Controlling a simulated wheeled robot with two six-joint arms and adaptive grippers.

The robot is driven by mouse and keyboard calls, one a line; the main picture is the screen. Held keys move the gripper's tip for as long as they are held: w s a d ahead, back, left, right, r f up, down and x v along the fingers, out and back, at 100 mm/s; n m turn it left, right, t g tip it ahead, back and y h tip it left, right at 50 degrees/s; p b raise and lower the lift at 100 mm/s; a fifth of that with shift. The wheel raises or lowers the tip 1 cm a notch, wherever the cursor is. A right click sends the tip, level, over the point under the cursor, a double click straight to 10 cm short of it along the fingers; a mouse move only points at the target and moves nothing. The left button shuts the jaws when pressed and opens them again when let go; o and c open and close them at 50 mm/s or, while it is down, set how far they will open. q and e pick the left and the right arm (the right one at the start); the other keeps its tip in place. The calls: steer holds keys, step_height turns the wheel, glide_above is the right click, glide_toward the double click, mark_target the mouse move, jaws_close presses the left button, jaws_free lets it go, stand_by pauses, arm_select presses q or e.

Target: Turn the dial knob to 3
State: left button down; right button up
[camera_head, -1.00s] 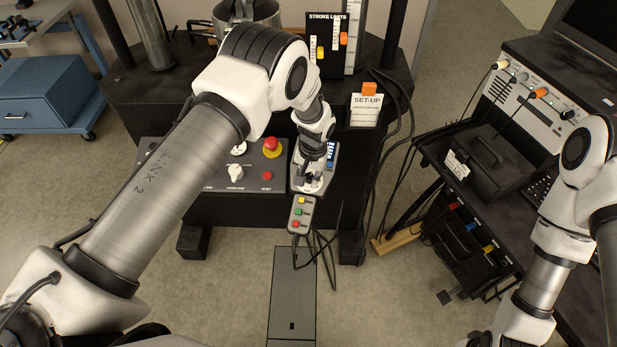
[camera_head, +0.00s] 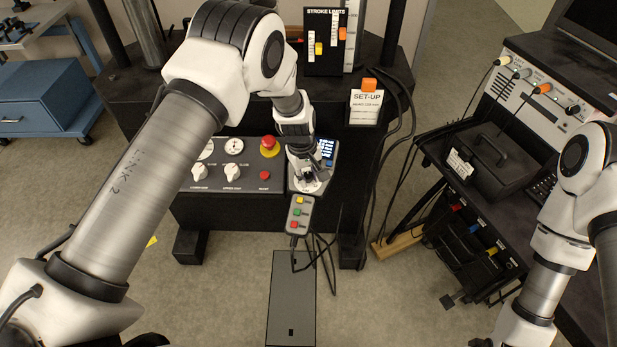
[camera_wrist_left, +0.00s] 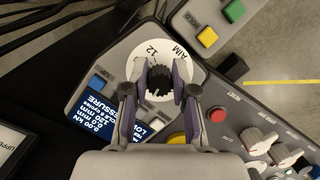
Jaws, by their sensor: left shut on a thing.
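The dial knob (camera_wrist_left: 159,82) is dark and ribbed, at the centre of a round white dial plate (camera_wrist_left: 150,52) on a grey control box. The figure 12 and the letters AIM are readable on the plate; other marks are hidden by the fingers. My left gripper (camera_wrist_left: 160,90) is shut on the knob, one finger on each side. In the head view my left gripper (camera_head: 310,176) reaches down onto the box, and the knob is mostly covered there. A blue screen (camera_wrist_left: 97,118) with white text sits beside the dial. My right arm (camera_head: 560,235) shows at the right; its gripper is out of view.
A panel (camera_head: 215,184) with white knobs, a red emergency stop (camera_head: 269,143) and a red button lies left of the box. A button pendant (camera_head: 299,213) hangs just in front. A set-up sign (camera_head: 366,104) and cables stand to the right.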

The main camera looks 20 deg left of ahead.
arm_select(q)
steer(key=n+t+b, duration=0.1)
steer(key=n, duration=0.3)
steer(key=shift+w+f+n+h, duration=0.1)
steer(key=shift+w+n+h, duration=0.05)
steer(key=shift+n+h, duration=0.2)
steer(key=shift+n+t+b, duration=0.4)
steer(key=shift+n+b, duration=1)
steer(key=shift+n, duration=0.75)
steer(key=c, duration=1.3)
jaws_free()
steer(key=o, duration=0.4)
steer(key=shift+c, duration=0.2)
steer(key=shift+a, duration=0.2)
